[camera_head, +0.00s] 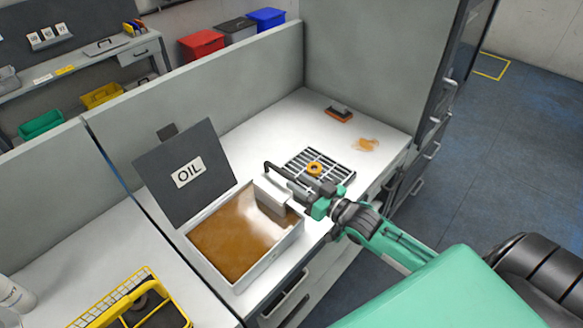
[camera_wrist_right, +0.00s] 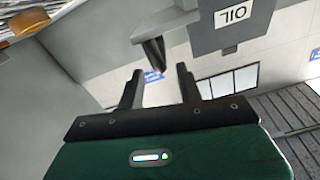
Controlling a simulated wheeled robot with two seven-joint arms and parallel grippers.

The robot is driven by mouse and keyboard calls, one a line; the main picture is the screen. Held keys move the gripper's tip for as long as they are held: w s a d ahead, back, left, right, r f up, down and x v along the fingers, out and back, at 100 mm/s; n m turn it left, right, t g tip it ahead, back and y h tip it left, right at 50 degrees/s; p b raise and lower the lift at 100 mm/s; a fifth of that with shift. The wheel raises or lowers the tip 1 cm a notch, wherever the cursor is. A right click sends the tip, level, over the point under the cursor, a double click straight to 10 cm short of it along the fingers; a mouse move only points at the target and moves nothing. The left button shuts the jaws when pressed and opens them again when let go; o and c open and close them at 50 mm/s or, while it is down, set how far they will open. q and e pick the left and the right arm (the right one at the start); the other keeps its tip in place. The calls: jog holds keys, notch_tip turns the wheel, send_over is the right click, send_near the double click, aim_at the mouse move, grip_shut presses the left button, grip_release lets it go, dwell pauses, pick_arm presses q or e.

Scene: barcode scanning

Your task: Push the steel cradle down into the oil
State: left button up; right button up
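The grey steel cradle (camera_head: 271,194) is at the right rear corner of the oil bath, its lower part hidden by the bath and the oil. Its dark handle (camera_head: 280,170) reaches right toward my right gripper (camera_head: 309,194). In the right wrist view, the fingers (camera_wrist_right: 158,88) stand apart, with the handle's dark end (camera_wrist_right: 153,52) between and just beyond their tips; I see no contact. The brown oil (camera_head: 235,235) fills a white rectangular bath (camera_head: 265,263). My left gripper is not in view.
A dark raised lid marked OIL (camera_head: 184,172) stands behind the bath. A grate (camera_head: 333,165) with an orange ring (camera_head: 314,169) lies to its right. A brush (camera_head: 339,112) and brown stain (camera_head: 366,145) are farther back. A yellow wire basket (camera_head: 100,317) is at lower left.

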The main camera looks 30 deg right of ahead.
aim_at(284, 173)
jog(key=p+x, duration=0.1)
jog(key=x, duration=0.3)
jog(key=shift+w+a+r, duration=0.1)
jog(key=shift+w+r, duration=0.05)
jog(key=shift+w, duration=0.2)
jog(key=shift+w+a+p, duration=0.2)
jog(key=shift+w+p, duration=0.2)
jog(key=shift+w, duration=0.25)
jog(key=shift+w+a, duration=0.1)
jog(key=shift+c, duration=0.3)
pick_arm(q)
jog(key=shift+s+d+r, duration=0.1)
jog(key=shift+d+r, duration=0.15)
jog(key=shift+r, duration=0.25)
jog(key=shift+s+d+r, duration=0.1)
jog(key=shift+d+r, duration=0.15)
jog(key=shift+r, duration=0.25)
pick_arm(e)
grip_shut()
